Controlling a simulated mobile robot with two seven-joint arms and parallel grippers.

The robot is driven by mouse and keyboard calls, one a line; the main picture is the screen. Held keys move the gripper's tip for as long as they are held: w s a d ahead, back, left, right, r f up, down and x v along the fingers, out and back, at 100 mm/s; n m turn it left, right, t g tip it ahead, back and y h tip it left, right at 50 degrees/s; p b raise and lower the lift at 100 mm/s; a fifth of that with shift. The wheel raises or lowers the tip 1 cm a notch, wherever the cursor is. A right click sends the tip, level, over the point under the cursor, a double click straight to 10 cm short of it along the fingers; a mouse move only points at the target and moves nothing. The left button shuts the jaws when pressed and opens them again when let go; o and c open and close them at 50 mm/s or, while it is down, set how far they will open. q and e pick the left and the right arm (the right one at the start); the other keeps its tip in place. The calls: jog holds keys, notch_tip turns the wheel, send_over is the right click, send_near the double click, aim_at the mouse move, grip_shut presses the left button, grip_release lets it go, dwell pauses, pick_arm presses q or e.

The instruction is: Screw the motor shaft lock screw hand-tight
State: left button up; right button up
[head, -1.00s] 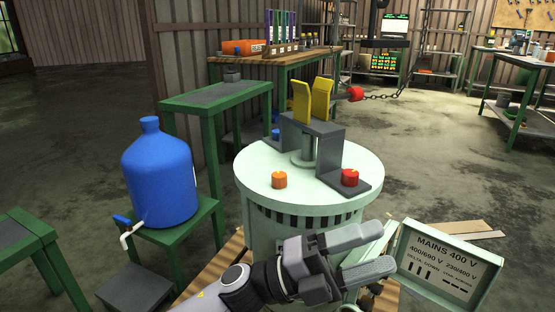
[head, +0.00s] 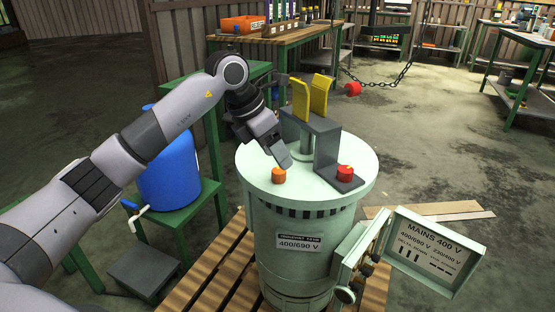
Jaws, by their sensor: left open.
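The pale green motor (head: 310,240) stands upright on a wooden pallet. On its round top are an orange knob (head: 278,176) and a red knob (head: 344,173); the red one sits on the foot of a grey bracket (head: 325,145). I cannot tell which knob is the shaft lock screw. My left gripper (head: 287,162) is open and points down just above and behind the orange knob. I cannot tell whether it touches anything. The gripper and arm hide the rear left of the motor top. My right gripper is not in view.
Two yellow plates (head: 309,96) rise from the bracket. A red piece (head: 353,89) hangs on a chain behind. An open terminal box lid (head: 435,251) sticks out at right. A blue jug (head: 170,175) on a green stand is left, partly behind my arm.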

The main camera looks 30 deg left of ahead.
aim_at(279, 170)
pick_arm(q)
jog(key=shift+y, duration=0.5)
jog(key=f, duration=0.2)
jog(key=w+f+b, duration=0.1)
jog(key=f, duration=0.1)
jog(key=w+f, duration=0.1)
jog(key=shift+w+a+f+b, duration=0.25)
jog(key=shift+a+f+b, duration=0.05)
jog(key=shift+f, duration=0.1)
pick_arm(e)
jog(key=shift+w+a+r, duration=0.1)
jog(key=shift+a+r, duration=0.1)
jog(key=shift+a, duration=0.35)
pick_arm(q)
jog(key=c, duration=1)
jog(key=shift+c, duration=0.2)
